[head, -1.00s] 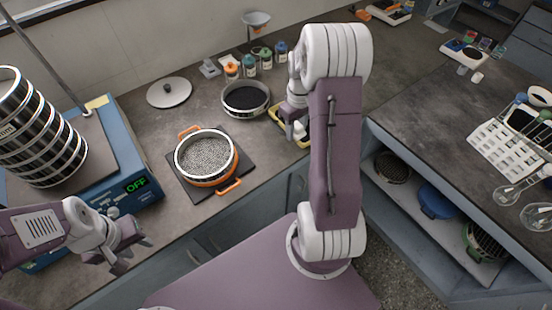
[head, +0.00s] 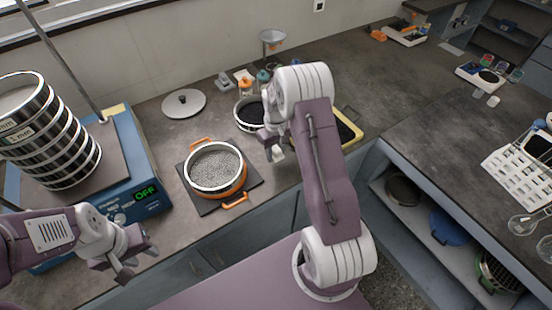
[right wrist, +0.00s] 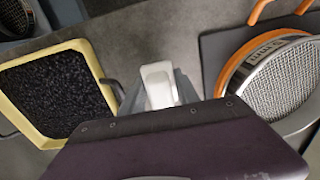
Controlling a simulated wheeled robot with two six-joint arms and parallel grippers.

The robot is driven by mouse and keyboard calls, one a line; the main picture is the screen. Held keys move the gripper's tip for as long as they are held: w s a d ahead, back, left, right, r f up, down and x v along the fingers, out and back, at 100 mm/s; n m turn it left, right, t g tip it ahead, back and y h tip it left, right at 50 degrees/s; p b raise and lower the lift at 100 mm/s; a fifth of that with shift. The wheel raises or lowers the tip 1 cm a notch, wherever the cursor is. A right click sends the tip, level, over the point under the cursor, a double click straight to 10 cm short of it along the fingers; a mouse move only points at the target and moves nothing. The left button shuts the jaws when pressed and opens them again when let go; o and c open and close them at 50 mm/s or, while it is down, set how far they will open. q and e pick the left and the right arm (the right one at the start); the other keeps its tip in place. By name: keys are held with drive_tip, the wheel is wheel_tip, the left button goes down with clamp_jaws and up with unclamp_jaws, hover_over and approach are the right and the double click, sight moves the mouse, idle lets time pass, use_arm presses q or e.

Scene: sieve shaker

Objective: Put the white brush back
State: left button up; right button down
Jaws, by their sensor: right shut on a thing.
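The white brush (right wrist: 157,85) is between the fingers of my right gripper (right wrist: 160,100) in the right wrist view. In the head view my right gripper (head: 274,150) is shut on it, and only a small white part of the brush (head: 279,156) shows below the fingers. The gripper is over the counter's front part, between the orange pan and the yellow tray. My left gripper (head: 130,262) is open and empty, in front of the blue shaker base. The brush's resting place cannot be made out.
An orange-handled pan with a sieve of grey grains (head: 215,167) stands on a dark plate. A yellow tray of black granules (head: 356,136) is partly behind my right arm.

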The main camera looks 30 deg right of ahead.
sight(276, 160)
wheel_tip(276, 160, down, 3)
drive_tip(key=shift+s+f, duration=0.1)
drive_tip(key=shift+f, duration=0.3)
drive_tip(key=shift+f, duration=0.15)
drive_tip(key=c, duration=0.9)
unclamp_jaws()
